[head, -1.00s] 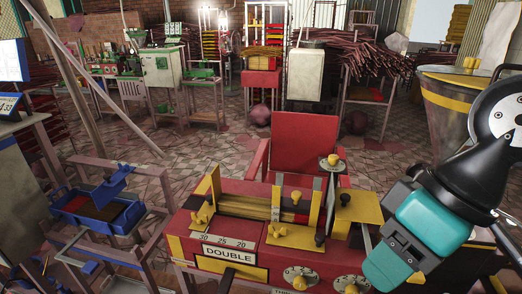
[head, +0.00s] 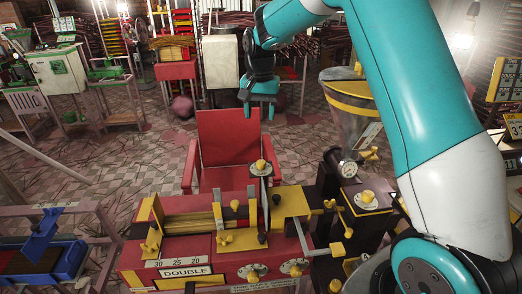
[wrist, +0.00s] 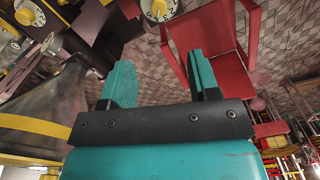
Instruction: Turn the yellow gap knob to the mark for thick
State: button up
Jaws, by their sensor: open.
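Several yellow knobs on white dials sit on the red and yellow machine (head: 222,250). One is on the raised plate (head: 260,168), two are on the front face (head: 252,272) (head: 295,268), and one is on the dark box at right (head: 367,199). I cannot tell which is the gap knob, and the marks are too small to read. My gripper (head: 258,108) hangs beyond the machine, above the red chair, apart from every knob. In the wrist view my gripper (wrist: 162,82) is open and empty. Two dialled knobs (wrist: 158,8) (wrist: 27,14) show at the top there.
The red chair (head: 228,140) stands behind the machine. A metal hopper with a yellow band (head: 352,100) rises at right, near my arm. A blue tray (head: 45,262) is at left. The tiled floor left of the chair (head: 130,160) is mostly clear.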

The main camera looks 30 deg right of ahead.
aim_at(261, 162)
jog(key=f+p, duration=0.1)
jog(key=f, duration=0.5)
jog(key=f+p, duration=0.2)
jog(key=f, duration=0.3)
jog(key=f+p, duration=0.2)
jog(key=f, duration=0.4)
jog(key=shift+w+d+f, duration=0.25)
jog(key=shift+d+f, duration=0.05)
jog(key=shift+d, duration=0.05)
jog(key=c, duration=0.9)
